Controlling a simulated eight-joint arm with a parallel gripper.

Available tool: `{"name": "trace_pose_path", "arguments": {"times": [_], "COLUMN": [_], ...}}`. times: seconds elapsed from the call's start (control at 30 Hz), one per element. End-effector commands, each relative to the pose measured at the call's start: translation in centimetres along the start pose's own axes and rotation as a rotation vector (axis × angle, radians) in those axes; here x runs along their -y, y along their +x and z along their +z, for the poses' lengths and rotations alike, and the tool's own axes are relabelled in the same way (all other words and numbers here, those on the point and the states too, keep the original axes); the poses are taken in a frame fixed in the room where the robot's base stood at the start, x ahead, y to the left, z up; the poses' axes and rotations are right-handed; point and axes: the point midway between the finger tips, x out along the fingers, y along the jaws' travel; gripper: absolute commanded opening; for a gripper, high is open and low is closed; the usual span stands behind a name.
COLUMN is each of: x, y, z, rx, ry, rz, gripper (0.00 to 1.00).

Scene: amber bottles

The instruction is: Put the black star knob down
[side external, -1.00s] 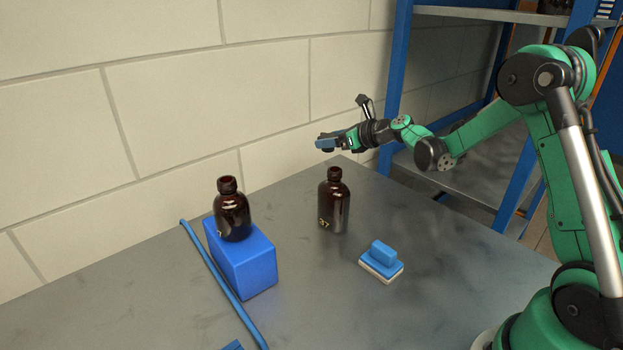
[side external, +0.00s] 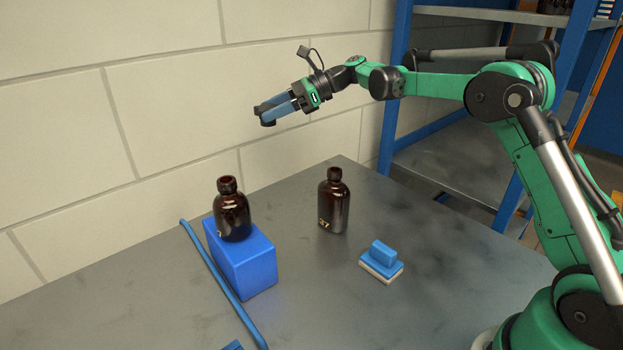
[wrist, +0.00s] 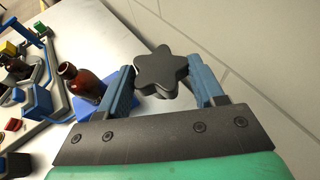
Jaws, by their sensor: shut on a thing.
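My gripper (wrist: 166,77) is shut on the black star knob (wrist: 160,70), which sits between the two blue fingers in the wrist view. In the side external view my gripper (side external: 265,114) is high above the table, in front of the wall, with the knob barely visible as a dark shape at the fingertips. An amber bottle (side external: 232,216) stands upright on a blue block (side external: 244,262), below and left of my gripper. Another amber bottle (side external: 334,204), with a number on it, stands upright on the grey table (side external: 330,290).
A blue eraser-like block with a pale base (side external: 381,263) lies right of the standing bottle. A long blue bar (side external: 222,282) lies at the left of the table. A light block wall (side external: 120,110) closes the back. The table's front middle is clear.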

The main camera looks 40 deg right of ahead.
Motion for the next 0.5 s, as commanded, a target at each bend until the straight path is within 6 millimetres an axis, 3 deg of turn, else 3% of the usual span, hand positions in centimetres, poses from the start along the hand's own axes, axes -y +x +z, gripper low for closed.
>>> {"name": "trace_pose_path", "arguments": {"times": [0.17,0.5], "x": [-0.2,-0.2], "y": [1.6,5.3], "z": [-3.3,-12.3], "rx": [0.0,-0.001], "ry": [-0.009,-0.008], "rz": [0.025,0.021], "gripper": [0.11,0.11]}}
